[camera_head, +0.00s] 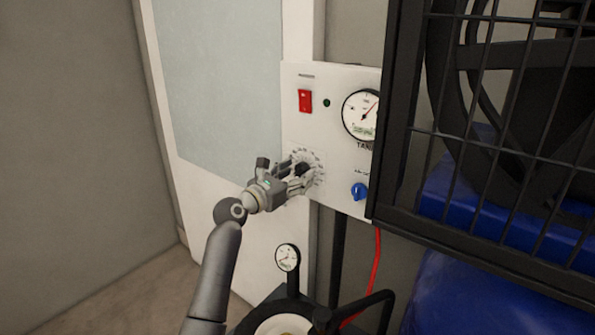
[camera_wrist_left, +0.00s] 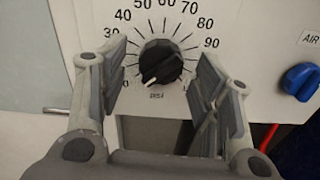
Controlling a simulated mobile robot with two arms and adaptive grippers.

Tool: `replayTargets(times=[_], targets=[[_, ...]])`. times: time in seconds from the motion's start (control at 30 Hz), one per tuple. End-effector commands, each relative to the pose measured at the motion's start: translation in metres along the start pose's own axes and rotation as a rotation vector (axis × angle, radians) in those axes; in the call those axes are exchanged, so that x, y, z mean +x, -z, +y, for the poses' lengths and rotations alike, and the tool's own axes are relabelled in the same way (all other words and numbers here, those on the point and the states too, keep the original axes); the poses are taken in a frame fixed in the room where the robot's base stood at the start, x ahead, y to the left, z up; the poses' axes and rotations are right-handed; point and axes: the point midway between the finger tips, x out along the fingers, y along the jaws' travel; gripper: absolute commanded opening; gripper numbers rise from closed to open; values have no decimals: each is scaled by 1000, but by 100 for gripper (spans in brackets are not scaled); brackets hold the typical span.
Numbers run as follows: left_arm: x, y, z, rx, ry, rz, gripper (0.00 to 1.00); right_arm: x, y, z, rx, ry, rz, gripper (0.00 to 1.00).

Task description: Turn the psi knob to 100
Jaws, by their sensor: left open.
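The black psi knob (camera_wrist_left: 161,62) sits at the centre of a numbered dial on the white control panel (camera_wrist_left: 255,75). Its white pointer mark aims down and left, toward the low end of the scale. Numbers from 30 round to 90 are readable; the 100 end is hidden by a finger. My left gripper (camera_head: 300,176) is open in front of the dial, with one finger on each side of the knob in the left wrist view. A gap shows between the fingers and the knob there. In the head view the fingers partly cover the knob. My right gripper is not in view.
A black metal cage (camera_head: 450,220) stands close at right. A smaller gauge (camera_head: 287,257) is below, near a red cord (camera_head: 376,265).

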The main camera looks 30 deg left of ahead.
Motion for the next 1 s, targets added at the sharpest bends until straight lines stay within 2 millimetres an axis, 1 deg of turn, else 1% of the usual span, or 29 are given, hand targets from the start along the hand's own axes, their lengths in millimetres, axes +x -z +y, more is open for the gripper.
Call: replayTargets(times=[0.13,0.43,0.7,0.8,1.0], targets=[[8,0,0,0,1,1,58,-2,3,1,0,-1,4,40],[9,0,0,1,0,0,58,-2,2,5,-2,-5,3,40],[9,0,0,1,0,0,23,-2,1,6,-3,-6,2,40],[9,0,0,1,0,0,12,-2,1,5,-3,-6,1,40],[9,0,0,16,0,1,12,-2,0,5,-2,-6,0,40]])
